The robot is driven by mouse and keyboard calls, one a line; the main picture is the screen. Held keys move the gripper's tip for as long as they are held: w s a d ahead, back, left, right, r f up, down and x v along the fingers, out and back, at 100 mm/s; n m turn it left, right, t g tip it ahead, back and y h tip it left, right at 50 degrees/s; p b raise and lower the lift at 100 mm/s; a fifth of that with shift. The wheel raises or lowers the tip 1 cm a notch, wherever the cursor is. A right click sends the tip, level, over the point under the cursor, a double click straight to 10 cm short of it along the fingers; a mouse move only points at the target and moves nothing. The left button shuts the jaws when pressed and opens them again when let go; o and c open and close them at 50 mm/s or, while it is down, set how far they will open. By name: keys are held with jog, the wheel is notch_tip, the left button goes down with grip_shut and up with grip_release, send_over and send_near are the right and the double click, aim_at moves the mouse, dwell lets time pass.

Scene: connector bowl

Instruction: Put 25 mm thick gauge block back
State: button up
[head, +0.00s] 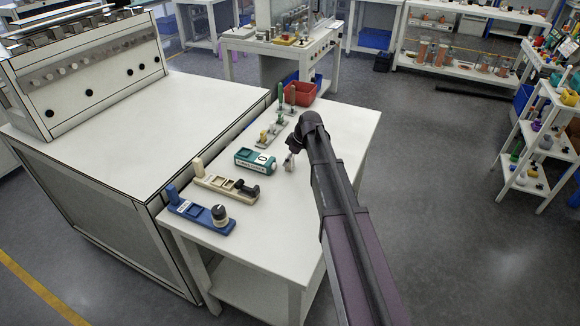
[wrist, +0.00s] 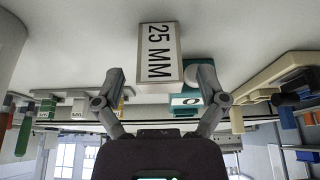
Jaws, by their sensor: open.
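The gauge block (wrist: 158,55), a pale block with a "25 MM" label, is in the wrist view, which looks upside down. My gripper (wrist: 160,72) is open, with its fingers apart on either side of the block's near part in the picture; I cannot tell whether they touch it. In the head view my gripper (head: 290,162) is low over the white table, just right of the teal holder (head: 255,161). The teal holder also shows behind the block in the wrist view (wrist: 186,101). The block is not clearly distinguishable in the head view.
On the white table (head: 265,215) a beige holder (head: 225,182) and a blue holder (head: 200,210) with a dark knob stand nearer. Small stands with handles (head: 272,132) and a red bin (head: 301,93) are farther back. The table's right side is clear.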

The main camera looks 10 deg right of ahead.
dwell(0.5)
grip_shut()
